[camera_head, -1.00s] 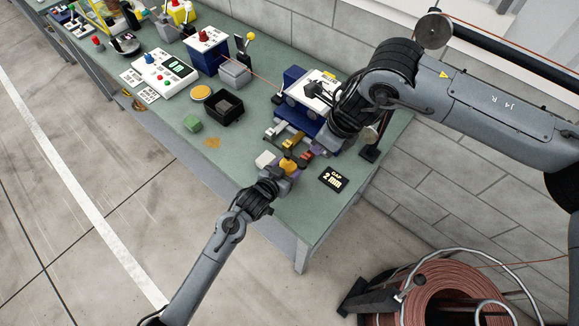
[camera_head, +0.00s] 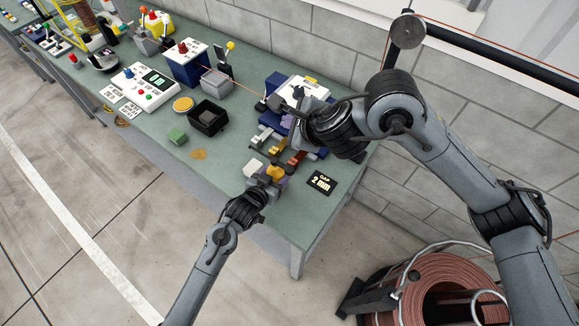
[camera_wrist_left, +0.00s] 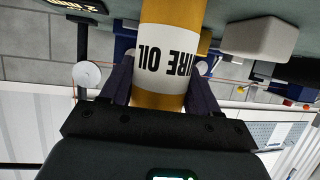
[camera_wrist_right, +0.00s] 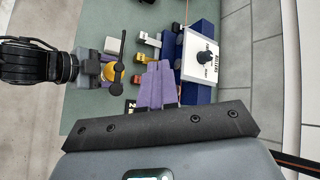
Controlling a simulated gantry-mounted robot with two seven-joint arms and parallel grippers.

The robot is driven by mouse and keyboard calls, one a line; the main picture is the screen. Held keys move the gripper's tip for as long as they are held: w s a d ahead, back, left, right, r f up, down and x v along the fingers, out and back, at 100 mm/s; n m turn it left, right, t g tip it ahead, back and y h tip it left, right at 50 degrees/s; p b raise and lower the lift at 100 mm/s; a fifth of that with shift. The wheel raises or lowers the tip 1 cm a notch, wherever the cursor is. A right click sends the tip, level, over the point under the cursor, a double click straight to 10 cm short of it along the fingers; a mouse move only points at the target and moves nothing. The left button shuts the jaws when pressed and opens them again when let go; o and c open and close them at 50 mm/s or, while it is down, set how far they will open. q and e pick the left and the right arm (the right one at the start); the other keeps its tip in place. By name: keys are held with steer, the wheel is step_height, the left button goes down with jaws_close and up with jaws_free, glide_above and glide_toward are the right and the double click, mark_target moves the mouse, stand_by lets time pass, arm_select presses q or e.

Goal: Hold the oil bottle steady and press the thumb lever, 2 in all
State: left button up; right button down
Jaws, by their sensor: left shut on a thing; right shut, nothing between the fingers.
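The oil bottle (camera_wrist_left: 168,60) is yellow with a white label reading "IRE OIL". My left gripper (camera_wrist_left: 160,88) is shut on it, one finger on each side. In the head view the bottle's yellow part (camera_head: 275,173) shows at the bench's front edge, at the left gripper's tip. The right wrist view shows its yellow top (camera_wrist_right: 110,72) and a dark lever-like bar (camera_wrist_right: 121,55) beside it. My right gripper (camera_wrist_right: 158,66) is shut and empty, apart from the bottle and bar. In the head view the right gripper's fingertips are hard to make out.
A blue machine with a white top (camera_wrist_right: 201,55) and several small metal and coloured blocks stand near the right gripper. A black "GAP 2 mm" card (camera_head: 321,182) lies beside the bottle.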

steer(key=g, duration=0.1)
glide_above(287, 167)
steer(key=s+d, duration=0.1)
steer(key=f, duration=0.4)
steer(key=shift+s+f, duration=0.2)
steer(key=shift+f, duration=0.2)
steer(key=shift+f, duration=0.1)
steer(key=shift+f, duration=4.25)
steer(key=shift+f, duration=1.5)
steer(key=shift+r, duration=1.45)
steer(key=shift+r, duration=0.1)
steer(key=shift+r, duration=2.45)
